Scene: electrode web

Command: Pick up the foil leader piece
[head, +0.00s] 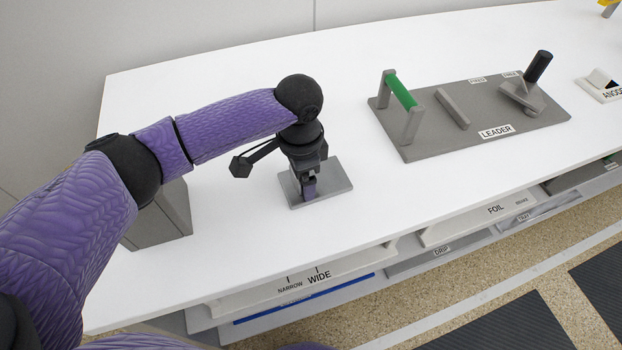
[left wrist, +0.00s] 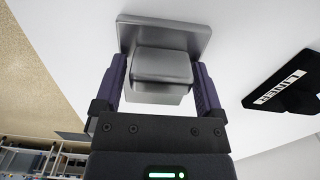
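A grey metal piece, a block standing on a flat plate (head: 338,178), sits on the white table; I take it for the foil leader piece, though no label shows on it. My left gripper (head: 309,188) is down over it, and the wrist hides part of the block in the head view. In the left wrist view the block (left wrist: 160,66) stands between the two fingers of the left gripper (left wrist: 158,75). The fingers are apart, with narrow gaps on both sides of the block. My right gripper is not in view.
A grey board (head: 455,138) marked LEADER, with a green bar (head: 401,91) and a black-handled part (head: 537,68), lies to the right. A grey box (head: 165,218) stands behind my left arm. Labelled trays (head: 305,282) line the front edge.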

